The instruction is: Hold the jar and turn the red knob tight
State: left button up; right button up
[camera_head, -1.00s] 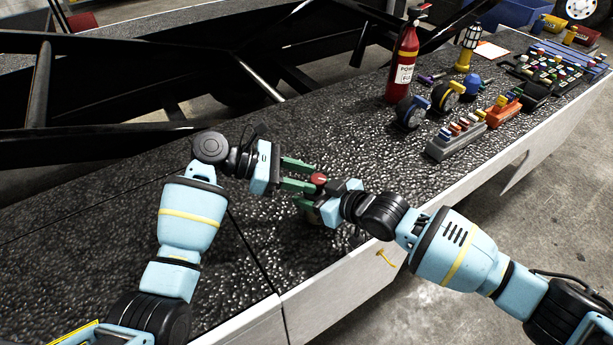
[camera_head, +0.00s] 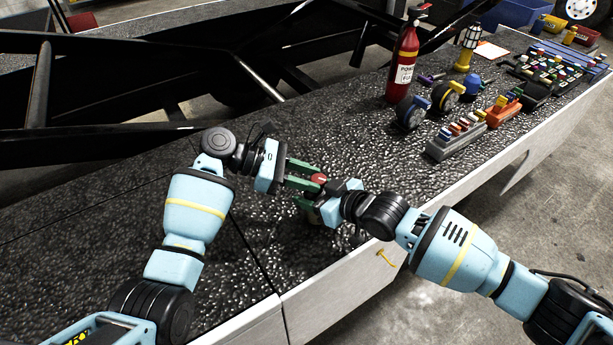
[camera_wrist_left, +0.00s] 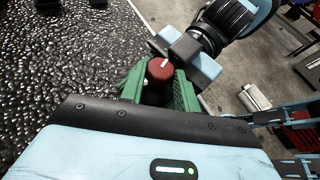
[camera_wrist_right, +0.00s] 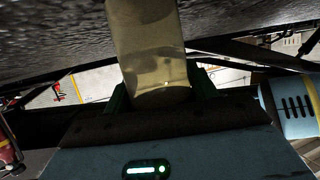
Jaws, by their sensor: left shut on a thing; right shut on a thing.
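The red knob (camera_head: 318,178) with a white mark sits on top of the jar. My left gripper (camera_head: 312,180) has its green fingers shut on the knob; the left wrist view shows the knob (camera_wrist_left: 160,70) between both fingers (camera_wrist_left: 160,82). The pale, see-through jar (camera_wrist_right: 150,55) stands between the fingers of my right gripper (camera_wrist_right: 158,95) in the right wrist view. My right gripper is shut on the jar's body, below the left gripper. In the head view the jar is mostly hidden by the grippers.
A red fire extinguisher (camera_head: 402,65), a grey rack (camera_head: 456,140) of coloured pieces, an orange rack (camera_head: 502,110) and a yellow lamp (camera_head: 467,48) stand to the right on the dark bumpy top. A yellow hook (camera_head: 386,258) is on the white front edge. The top left of the jar is clear.

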pick_arm(q)
jog(key=shift+w+m+g, duration=0.1)
jog(key=shift+m+g, duration=0.2)
jog(key=o, duration=0.7)
jog(key=v, duration=1.2)
